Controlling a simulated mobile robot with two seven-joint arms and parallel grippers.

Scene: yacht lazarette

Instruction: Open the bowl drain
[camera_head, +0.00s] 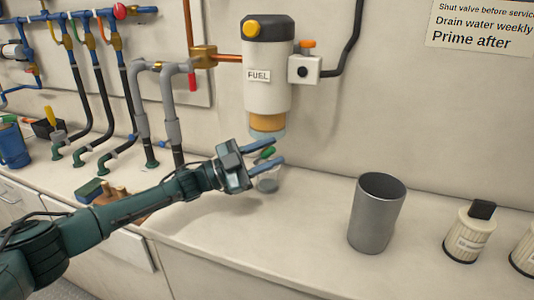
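The fuel filter (267,80), labelled FUEL, hangs on the back wall with an amber bowl (267,123) at its bottom. A small green piece (265,153), perhaps the bowl drain, shows just below the bowl. My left gripper (278,150) reaches in from the left, just under the bowl. Its two fingers are apart, with the green piece showing between them. I cannot tell whether the fingers touch it. My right gripper is out of view.
A grey metal cup (376,213) stands to the right, with cream canisters (470,234) beyond. Pipes and valves (170,110) fill the left wall. A wooden-handled brush-like object (110,195) lies near my arm.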

